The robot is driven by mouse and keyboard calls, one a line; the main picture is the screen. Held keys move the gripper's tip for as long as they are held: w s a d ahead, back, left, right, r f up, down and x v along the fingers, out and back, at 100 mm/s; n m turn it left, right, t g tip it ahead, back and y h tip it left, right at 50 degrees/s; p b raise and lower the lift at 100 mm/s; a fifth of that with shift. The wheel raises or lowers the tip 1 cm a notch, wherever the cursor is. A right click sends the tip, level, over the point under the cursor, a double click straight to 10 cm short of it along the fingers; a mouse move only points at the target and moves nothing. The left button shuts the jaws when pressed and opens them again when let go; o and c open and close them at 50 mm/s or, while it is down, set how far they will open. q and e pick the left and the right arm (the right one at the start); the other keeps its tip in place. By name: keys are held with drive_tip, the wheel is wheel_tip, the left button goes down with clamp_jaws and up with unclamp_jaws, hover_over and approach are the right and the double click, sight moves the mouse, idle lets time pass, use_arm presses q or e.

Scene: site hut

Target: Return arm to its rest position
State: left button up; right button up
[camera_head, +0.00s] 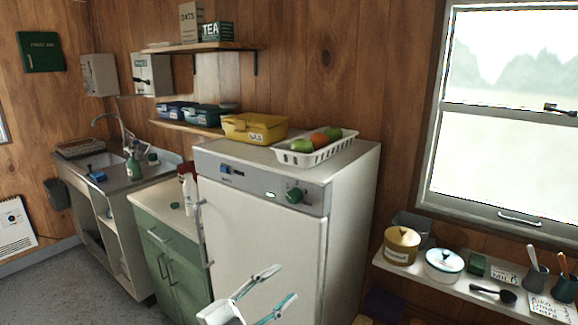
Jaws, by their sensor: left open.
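My left gripper (281,284) shows at the bottom middle of the head view. Its two slim fingers are spread apart, with nothing between them. It appears in front of the lower door of the white fridge (255,235); I cannot tell how far it is from the door. The rest of my left arm is mostly below the picture's edge. My right gripper does not show.
On the fridge stand a yellow box (254,128) and a white basket (315,150) holding produce. A green cabinet (172,262) and a sink unit (85,215) stand left. A white shelf (445,280) with canisters is at right, below the window.

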use_arm(q)
drive_tip(key=s+a+f+n+y, duration=0.2)
drive_tip(key=a+f+n, duration=0.1)
drive_tip(key=f, duration=0.3)
drive_tip(key=s+a+f+n+t+y, duration=0.1)
drive_tip(key=s+a+f+n+y, duration=0.1)
drive_tip(key=s+a+f+n, duration=0.3)
drive_tip(key=f+n+y, duration=0.2)
drive_tip(key=f+y, duration=0.1)
drive_tip(key=f, duration=0.4)
drive_tip(key=s+a+f+n+g+y, duration=0.2)
drive_tip(key=s+a+f, duration=0.4)
drive_tip(key=s+f, duration=0.2)
drive_tip(key=s+a+f+n+g+y, duration=0.1)
drive_tip(key=s+a+f+n+y, duration=0.1)
drive_tip(key=s+a+f, duration=0.3)
drive_tip(key=s+f+n, duration=0.1)
drive_tip(key=s+f, duration=0.2)
drive_tip(key=s, duration=0.1)
drive_tip(key=shift+a+f+g+y, duration=0.3)
drive_tip(key=shift+a+g, duration=0.05)
drive_tip(key=shift+g, duration=0.05)
